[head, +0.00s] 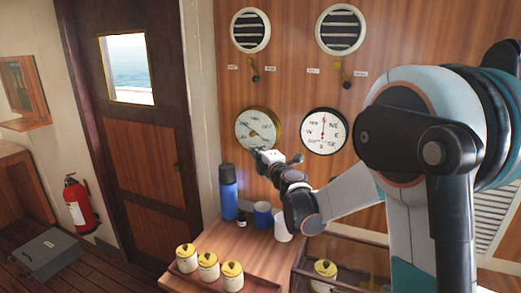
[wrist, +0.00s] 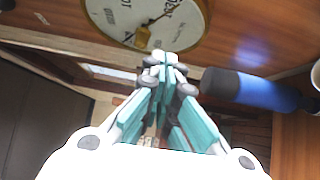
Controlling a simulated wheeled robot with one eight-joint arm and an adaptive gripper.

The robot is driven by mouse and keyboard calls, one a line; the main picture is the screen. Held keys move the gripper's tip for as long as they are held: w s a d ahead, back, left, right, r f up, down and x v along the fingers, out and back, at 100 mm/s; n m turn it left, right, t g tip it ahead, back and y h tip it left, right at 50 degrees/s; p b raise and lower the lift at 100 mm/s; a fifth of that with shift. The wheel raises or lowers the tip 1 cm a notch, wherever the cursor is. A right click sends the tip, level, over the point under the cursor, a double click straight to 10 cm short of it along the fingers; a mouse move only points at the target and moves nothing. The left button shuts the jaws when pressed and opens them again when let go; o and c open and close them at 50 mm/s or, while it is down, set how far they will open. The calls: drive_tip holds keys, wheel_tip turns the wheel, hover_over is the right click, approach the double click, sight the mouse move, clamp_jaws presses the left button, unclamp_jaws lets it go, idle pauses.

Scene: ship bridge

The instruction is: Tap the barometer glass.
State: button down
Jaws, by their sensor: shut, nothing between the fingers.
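The barometer (head: 249,122) is a round, cream-faced dial with a brass rim, the left of two dials on the wood wall. It also shows at the top of the wrist view (wrist: 118,14), with a dark hand and a brass-coloured hand over its lettered face. My gripper (head: 261,153) is at the dial's lower edge in the head view and hides a little of it. In the wrist view the teal fingers (wrist: 165,60) are shut and empty, their tips by the rim. I cannot tell whether they touch the dial.
A compass-lettered dial (head: 324,132) hangs to the right. Below stand a blue flask (head: 228,196), a blue cup (head: 262,216) and a white cup (head: 282,226) on a wooden counter (head: 215,235). Several yellow-lidded jars (head: 208,267) stand in front. Brass levers (head: 254,74) are above.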

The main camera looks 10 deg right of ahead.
drive_tip(key=s+d, duration=0.1)
drive_tip(key=s, duration=0.7)
drive_tip(key=shift+d+p, duration=0.25)
drive_tip(key=shift+p, duration=0.2)
drive_tip(key=shift+w+f, duration=0.1)
drive_tip(key=shift+f, duration=0.05)
drive_tip(key=s+d+r+m+g+h+b, duration=0.1)
drive_tip(key=s+d+m+g+h+b, duration=0.1)
drive_tip(key=s+d+m+h, duration=0.35)
drive_tip(key=s+d+r+m+g+h+b, duration=0.1)
drive_tip(key=s+d+m+h, duration=0.15)
drive_tip(key=s+m, duration=0.6)
drive_tip(key=s+a+f+m+g+y+b, duration=0.1)
drive_tip(key=s+a+f+m+g+y, duration=0.1)
drive_tip(key=s+f, duration=0.5)
drive_tip(key=s+a+f+m+g+y+b, duration=0.1)
drive_tip(key=s+a+f+m+g+y, duration=0.2)
drive_tip(key=s, duration=1.3)
drive_tip(key=a+f+g, duration=0.2)
drive_tip(key=a+f, duration=0.1)
drive_tip(key=f, duration=0.2)
drive_tip(key=shift+m+g+b, duration=0.4)
